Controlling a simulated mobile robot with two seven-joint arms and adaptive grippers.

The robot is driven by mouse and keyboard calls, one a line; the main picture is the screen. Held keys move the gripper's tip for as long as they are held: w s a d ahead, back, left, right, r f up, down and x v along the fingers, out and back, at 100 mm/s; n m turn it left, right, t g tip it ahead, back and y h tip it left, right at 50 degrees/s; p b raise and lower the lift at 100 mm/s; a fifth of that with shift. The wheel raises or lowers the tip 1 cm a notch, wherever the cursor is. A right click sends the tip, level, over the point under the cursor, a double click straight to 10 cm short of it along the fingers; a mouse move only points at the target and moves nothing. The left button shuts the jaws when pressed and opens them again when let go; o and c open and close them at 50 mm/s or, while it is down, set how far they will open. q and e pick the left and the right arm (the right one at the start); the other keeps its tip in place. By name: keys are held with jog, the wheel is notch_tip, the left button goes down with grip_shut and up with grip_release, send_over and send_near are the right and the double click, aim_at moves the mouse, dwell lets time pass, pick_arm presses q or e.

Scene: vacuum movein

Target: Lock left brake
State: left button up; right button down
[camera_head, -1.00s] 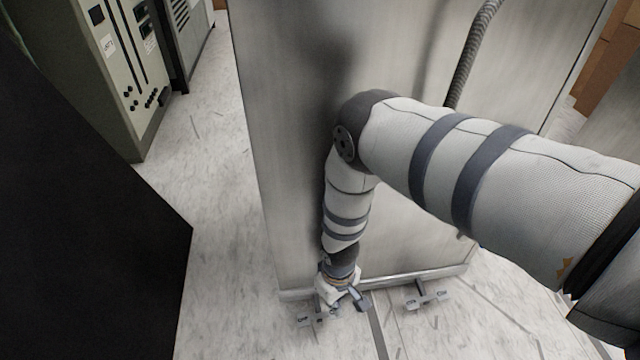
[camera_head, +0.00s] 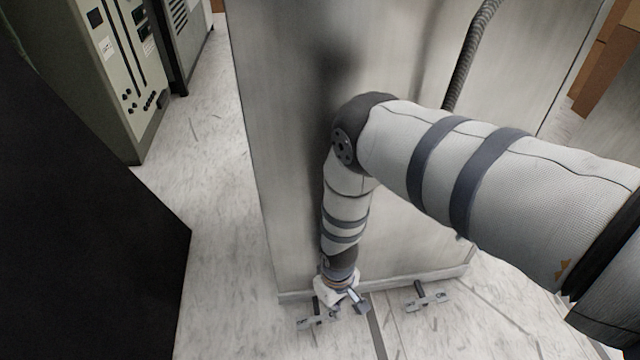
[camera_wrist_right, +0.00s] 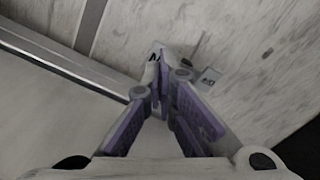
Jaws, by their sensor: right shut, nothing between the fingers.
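The left brake (camera_head: 312,318) is a small grey pedal-like fitting at floor level, at the bottom left edge of the large metal cabinet (camera_head: 285,130). My right gripper (camera_head: 350,302) is just above and beside it, pointing down, and partly covers it. In the right wrist view the gripper (camera_wrist_right: 160,85) has its purple-padded fingers together with nothing held, and part of the brake (camera_wrist_right: 207,80) shows just beyond the tips. I cannot tell whether they touch. My left gripper is not in view.
A second brake (camera_head: 428,296) sits at the cabinet's right foot. A dark panel (camera_head: 80,220) stands at the left. Grey-green equipment cabinets (camera_head: 110,75) stand at the back left. A ribbed hose (camera_head: 468,60) runs down the cabinet. Marbled floor (camera_head: 230,250) is clear between panel and cabinet.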

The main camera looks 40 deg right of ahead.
jog(key=shift+f+b, duration=1.45)
jog(key=shift+f, duration=0.35)
dwell(0.4)
jog(key=shift+r, duration=0.25)
notch_tip(320, 180, up, 6)
jog(key=p, duration=0.5)
jog(key=shift+f, duration=0.2)
notch_tip(320, 180, up, 2)
jog(key=shift+r+p, duration=0.1)
jog(key=shift+p, duration=0.65)
